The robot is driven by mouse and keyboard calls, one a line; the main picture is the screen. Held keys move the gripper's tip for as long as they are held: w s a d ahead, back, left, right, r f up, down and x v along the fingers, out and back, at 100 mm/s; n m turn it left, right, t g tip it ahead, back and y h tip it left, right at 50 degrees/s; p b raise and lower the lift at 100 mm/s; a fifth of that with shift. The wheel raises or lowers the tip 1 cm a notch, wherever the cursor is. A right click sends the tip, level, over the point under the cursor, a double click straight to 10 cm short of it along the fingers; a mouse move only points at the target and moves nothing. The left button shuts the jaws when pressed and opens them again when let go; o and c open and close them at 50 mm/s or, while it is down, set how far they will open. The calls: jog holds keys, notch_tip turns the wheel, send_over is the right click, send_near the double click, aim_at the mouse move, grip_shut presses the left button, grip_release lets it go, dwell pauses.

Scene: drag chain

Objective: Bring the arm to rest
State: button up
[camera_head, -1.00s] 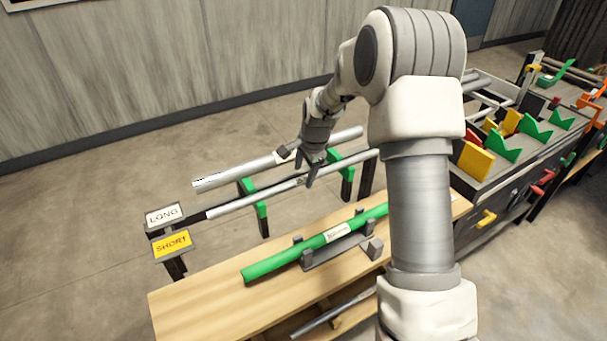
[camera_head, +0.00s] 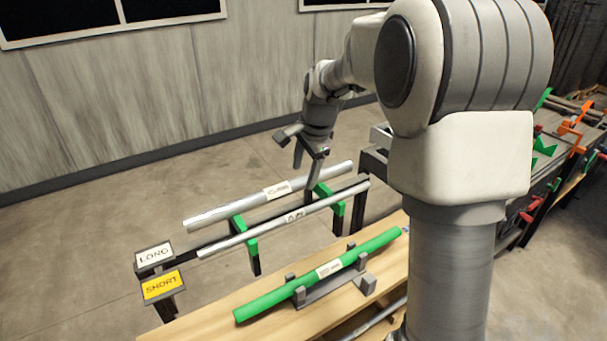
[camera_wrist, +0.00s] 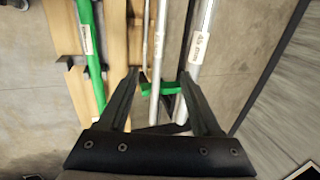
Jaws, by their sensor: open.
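My gripper (camera_head: 307,172) hangs above the rack with its fingers pointing down, at the far end of two metal tubes. In the wrist view my gripper (camera_wrist: 155,80) is open, with no object held between its fingers. A thick silver tube (camera_head: 225,208) with a white label lies on the rack's green supports (camera_head: 237,227). A thinner silver tube (camera_head: 240,231) lies beside it, nearer the bench. Both tubes also show beneath the fingers in the wrist view, the thick one (camera_wrist: 203,30) and the thinner one (camera_wrist: 159,40).
A green tube (camera_head: 290,297) rests in a grey cradle on a wooden bench (camera_head: 225,310). LONG (camera_head: 155,254) and SHORT (camera_head: 162,287) signs stand at the rack's near end. A cluttered workbench (camera_head: 565,160) is at the right. The floor left of the rack is clear.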

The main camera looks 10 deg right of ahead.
dwell(0.3)
jog(key=s+r+n, duration=0.2)
jog(key=s+n, duration=0.2)
jog(key=s, duration=0.6)
jog(key=s+a+r+n+t, duration=0.1)
jog(key=s+n, duration=0.4)
jog(key=s, duration=0.5)
jog(key=s+r+n+t+h, duration=0.1)
jog(key=s+r+n, duration=0.3)
jog(key=s, duration=0.6)
jog(key=shift+s+a+n, duration=0.2)
jog(key=shift+n, duration=0.5)
